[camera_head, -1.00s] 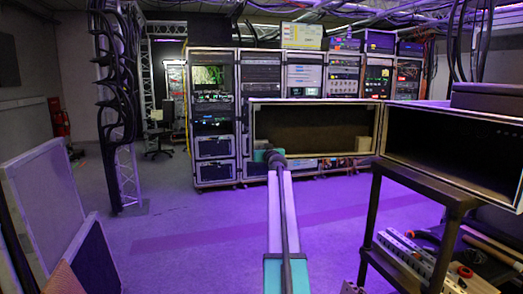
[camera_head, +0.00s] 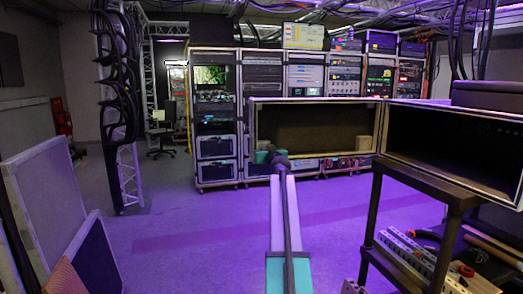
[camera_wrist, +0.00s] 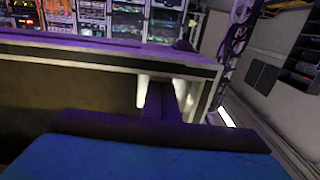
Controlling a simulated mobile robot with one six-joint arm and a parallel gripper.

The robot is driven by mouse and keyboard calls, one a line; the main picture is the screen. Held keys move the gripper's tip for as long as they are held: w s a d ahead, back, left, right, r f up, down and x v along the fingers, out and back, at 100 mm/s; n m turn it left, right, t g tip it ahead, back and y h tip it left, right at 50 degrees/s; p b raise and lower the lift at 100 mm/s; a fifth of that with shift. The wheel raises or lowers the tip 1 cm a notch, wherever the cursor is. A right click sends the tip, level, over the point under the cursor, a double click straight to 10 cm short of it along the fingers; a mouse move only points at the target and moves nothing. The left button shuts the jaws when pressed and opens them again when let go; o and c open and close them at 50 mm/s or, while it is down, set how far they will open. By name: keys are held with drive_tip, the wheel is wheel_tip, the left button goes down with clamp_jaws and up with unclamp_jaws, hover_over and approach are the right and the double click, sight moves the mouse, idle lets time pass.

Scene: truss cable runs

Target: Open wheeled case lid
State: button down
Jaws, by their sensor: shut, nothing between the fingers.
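The wheeled case (camera_head: 452,145) is a dark box with pale metal edging at the right, its open front showing a dark inside. Its lid (camera_head: 315,101) stands swung out to the left, hollow side facing me, joined at the case's left edge. My gripper (camera_head: 264,156) is at the lid's lower left end, shut and empty. In the wrist view the lid's pale rim (camera_wrist: 100,58) crosses the picture, and my gripper (camera_wrist: 163,98) overlaps it near its right corner. I cannot tell whether they touch.
A dark metal stand (camera_head: 450,195) is below the case, with tools and parts on its lower shelf. Equipment racks (camera_head: 265,75) line the back. A cable-hung truss (camera_head: 120,110) and leaning panels (camera_head: 45,195) are at the left. The floor (camera_head: 190,235) between is clear.

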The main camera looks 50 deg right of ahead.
drive_tip(key=v, duration=0.3)
drive_tip(key=shift+w+a+v, duration=0.15)
drive_tip(key=shift+a+v, duration=0.05)
drive_tip(key=shift+v, duration=1.2)
drive_tip(key=shift+w+a+v, duration=0.1)
drive_tip(key=shift+a+v, duration=0.1)
drive_tip(key=shift+v, duration=1.15)
